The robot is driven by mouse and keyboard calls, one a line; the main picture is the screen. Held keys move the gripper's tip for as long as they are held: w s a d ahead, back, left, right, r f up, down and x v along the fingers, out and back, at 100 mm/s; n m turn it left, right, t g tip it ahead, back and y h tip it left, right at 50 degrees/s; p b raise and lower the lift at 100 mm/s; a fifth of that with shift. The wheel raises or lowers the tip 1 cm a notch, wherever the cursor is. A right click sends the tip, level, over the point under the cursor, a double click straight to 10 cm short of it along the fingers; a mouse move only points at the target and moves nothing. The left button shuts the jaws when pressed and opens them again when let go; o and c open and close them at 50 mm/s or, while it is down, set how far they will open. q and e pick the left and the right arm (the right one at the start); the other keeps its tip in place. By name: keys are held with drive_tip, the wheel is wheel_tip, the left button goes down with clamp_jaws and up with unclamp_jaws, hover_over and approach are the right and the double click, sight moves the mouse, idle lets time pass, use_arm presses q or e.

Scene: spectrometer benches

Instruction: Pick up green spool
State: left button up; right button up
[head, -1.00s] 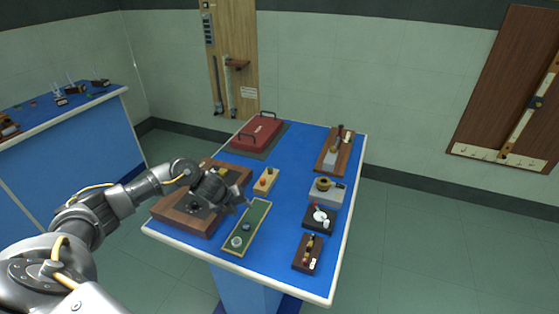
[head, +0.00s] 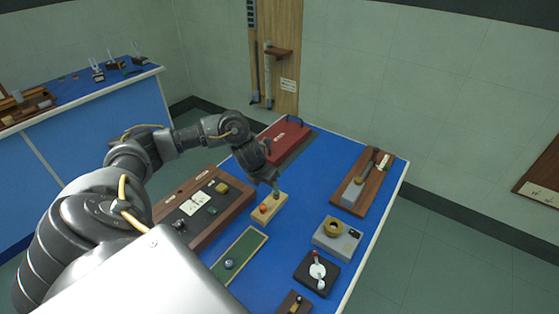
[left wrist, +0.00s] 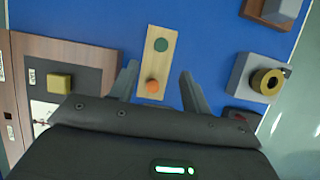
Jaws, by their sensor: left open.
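A round green piece, which looks like the green spool (left wrist: 161,45), sits on a small light wooden block (left wrist: 158,63) in the left wrist view. A round orange piece (left wrist: 152,86) sits on the same block, nearer my gripper. In the head view the block (head: 268,210) is on the blue table, with the orange piece (head: 263,209) showing; the green one is hard to make out beside my fingers. My left gripper (head: 274,186) is open and empty, above the block's far end. In the left wrist view its fingers (left wrist: 159,76) stand either side of the block.
A brown wooden box (head: 200,207) with small parts lies to the left, and a green tray (head: 240,252) lies in front. A red case (head: 283,140) is behind. A grey block with a yellow ring (head: 337,236) and a black base (head: 316,273) are to the right.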

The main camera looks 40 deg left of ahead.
sight(276, 193)
use_arm(q)
drive_tip(key=x, duration=0.4)
drive_tip(key=shift+w+f, duration=0.15)
drive_tip(key=shift+w+a+f, duration=0.1)
drive_tip(key=shift+w+f, duration=0.05)
drive_tip(key=shift+f, duration=0.45)
drive_tip(key=p+x, duration=0.1)
drive_tip(key=x, duration=0.4)
drive_tip(key=shift+w+p, duration=0.15)
drive_tip(key=shift+p, duration=0.25)
clamp_jaws()
use_arm(e)
drive_tip(key=shift+w+a+r, duration=0.15)
drive_tip(key=shift+w+r, duration=0.5)
drive_tip(key=shift+r, duration=0.25)
